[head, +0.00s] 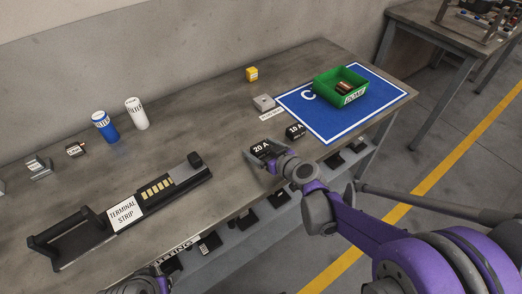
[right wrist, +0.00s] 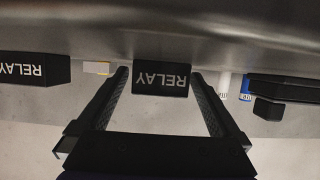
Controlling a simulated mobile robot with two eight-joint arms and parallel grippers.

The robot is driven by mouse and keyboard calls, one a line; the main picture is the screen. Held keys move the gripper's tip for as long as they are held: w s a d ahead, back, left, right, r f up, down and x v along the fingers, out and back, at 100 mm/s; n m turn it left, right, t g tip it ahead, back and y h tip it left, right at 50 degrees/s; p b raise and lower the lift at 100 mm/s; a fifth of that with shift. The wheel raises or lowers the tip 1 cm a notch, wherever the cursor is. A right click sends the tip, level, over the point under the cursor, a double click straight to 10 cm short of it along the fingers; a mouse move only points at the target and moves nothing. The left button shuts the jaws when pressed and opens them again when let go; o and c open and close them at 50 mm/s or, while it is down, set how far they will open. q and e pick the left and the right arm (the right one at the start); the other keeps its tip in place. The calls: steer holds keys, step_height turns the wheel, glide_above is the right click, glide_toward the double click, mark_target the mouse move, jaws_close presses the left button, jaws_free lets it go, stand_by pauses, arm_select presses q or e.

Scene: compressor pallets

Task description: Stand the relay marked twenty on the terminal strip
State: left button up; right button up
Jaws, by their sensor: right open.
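The black relay marked 20 A (head: 261,149) sits on the bench near its front edge. My right gripper (head: 263,160) is at this relay, coming from the front. In the right wrist view the relay (right wrist: 160,78) shows its RELAY face between the two open fingers, with gaps on both sides. The black relay marked 10 A (head: 295,131) stands to the right; a RELAY-marked block (right wrist: 35,70) shows at the left of the wrist view. The terminal strip (head: 178,171), with its white label and brass-coloured contacts, lies on the bench at left. My left gripper cannot be made out.
A green bin (head: 326,87) stands on a blue mat (head: 378,108) marked C. Blue (head: 104,127) and white (head: 137,114) cylinders stand behind the strip. A yellow block (head: 252,74) and a grey block (head: 264,103) are farther back. Bare bench lies between the relay and the strip.

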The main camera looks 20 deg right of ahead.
steer(key=shift+r, duration=0.1)
steer(key=c, duration=1.5)
